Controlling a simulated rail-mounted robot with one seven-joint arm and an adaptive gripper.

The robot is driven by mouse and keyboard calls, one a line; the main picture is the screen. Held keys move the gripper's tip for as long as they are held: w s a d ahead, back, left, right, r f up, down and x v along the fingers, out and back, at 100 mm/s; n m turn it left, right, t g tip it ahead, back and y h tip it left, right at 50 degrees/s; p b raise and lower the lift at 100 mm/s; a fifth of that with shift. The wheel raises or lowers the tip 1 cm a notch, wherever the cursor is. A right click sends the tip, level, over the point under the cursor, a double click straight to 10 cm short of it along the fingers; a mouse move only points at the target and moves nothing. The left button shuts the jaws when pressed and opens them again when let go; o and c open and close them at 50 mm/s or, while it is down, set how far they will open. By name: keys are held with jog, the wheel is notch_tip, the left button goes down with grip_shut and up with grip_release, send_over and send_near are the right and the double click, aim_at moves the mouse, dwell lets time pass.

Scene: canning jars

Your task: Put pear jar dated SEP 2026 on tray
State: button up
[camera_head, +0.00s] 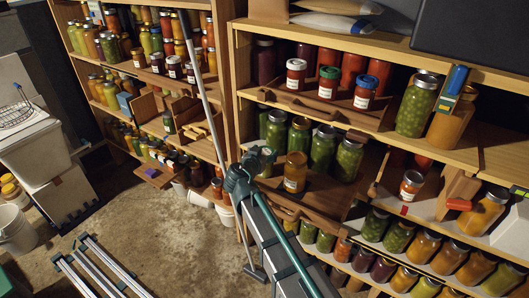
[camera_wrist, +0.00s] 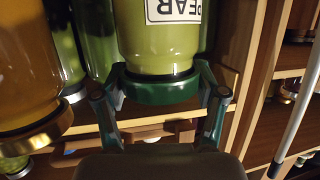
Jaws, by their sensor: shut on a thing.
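In the wrist view, which shows the jar upside down, a green-filled jar (camera_wrist: 160,52) has a white label reading PEAR and a dark green lid. Its date is cut off or unreadable. My gripper (camera_wrist: 160,88) is shut around this jar's lid, one finger on each side. In the head view, my gripper (camera_head: 264,156) is at the left end of the middle shelf, beside several green jars (camera_head: 323,148); it hides most of the held jar. A wooden board or tray (camera_head: 325,191) lies there under an amber jar; I cannot tell if it is the task's tray.
The amber jar (camera_head: 295,172) with a white label stands close to the right of my gripper; an amber jar with a gold lid (camera_wrist: 30,75) is close in the wrist view. A wooden rack (camera_head: 300,103) above holds several jars. The concrete floor (camera_head: 150,215) at left is partly open.

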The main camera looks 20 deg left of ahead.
jog(key=shift+f, duration=0.1)
jog(key=o, duration=1.5)
jog(key=shift+r, duration=0.25)
jog(key=b+v, duration=0.3)
jog(key=v, duration=0.9)
jog(key=shift+f, duration=0.1)
jog(key=shift+d, duration=0.1)
